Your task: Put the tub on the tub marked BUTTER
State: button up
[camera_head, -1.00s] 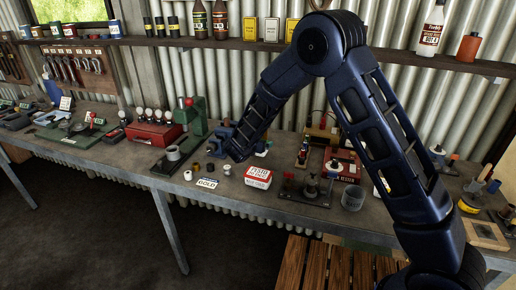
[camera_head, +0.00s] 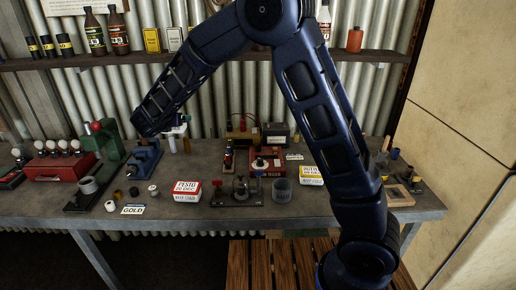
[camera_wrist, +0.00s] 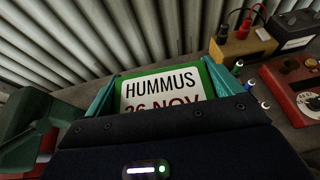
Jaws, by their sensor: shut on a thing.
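My gripper (camera_wrist: 162,88) is shut on a green-rimmed tub (camera_wrist: 190,72) with a white lid. The lid reads HUMMUS, with a date below it partly hidden by my gripper. The teal fingers sit on either side of it. In the head view my arm hides most of my gripper and the tub, above the back of the bench. The tub marked BUTTER (camera_head: 311,175), yellow with a white lid, sits on the bench right of centre. Its lettering is small and faces up. My gripper is well to its left and apart from it.
A red tub marked PESTO (camera_head: 187,191) sits near the bench's front edge. A shelf (camera_head: 215,56) runs above.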

jog(key=w+d+r+m+h, duration=0.1)
jog(key=w+d+m+h, duration=0.1)
jog(key=d, duration=0.5)
jog(key=w+d+r+m+h, duration=0.1)
jog(key=d+m+h, duration=0.1)
jog(key=d, duration=0.5)
notch_tip(320, 180, up, 3)
jog(key=m+g+h, duration=0.8)
jog(key=m+g, duration=0.5)
send_over(317, 171)
notch_tip(317, 171, down, 19)
jog(key=shift+w+f, duration=0.1)
jog(key=shift+f, duration=0.05)
jog(key=o, duration=0.7)
jog(key=shift+f, duration=0.15)
jog(key=shift+o, duration=0.9)
